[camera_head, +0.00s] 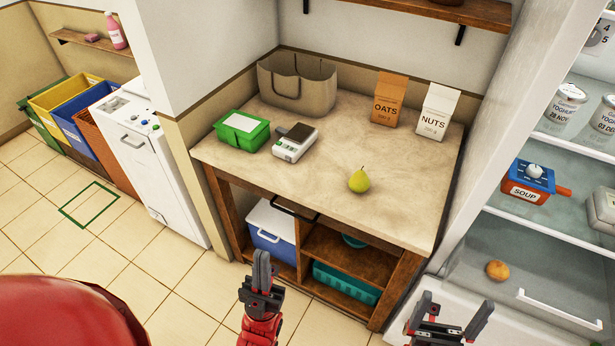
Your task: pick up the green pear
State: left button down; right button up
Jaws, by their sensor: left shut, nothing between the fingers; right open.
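A yellow-green pear (359,180) stands upright on the stone-topped table (320,178), right of the middle and near the front edge. My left gripper (262,266) is shut and empty. It shows in front of the table, below and to the left of the pear. My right gripper (451,312) is open and empty at the bottom right, below and to the right of the pear. Neither gripper touches the pear, and nothing covers it.
The table around the pear is clear. An open fridge (530,245) stands to the right.

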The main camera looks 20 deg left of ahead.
aim_at(359, 183)
jog(key=i+j+u, duration=0.1)
jog(key=i+j, duration=0.6)
jog(key=j, duration=0.1)
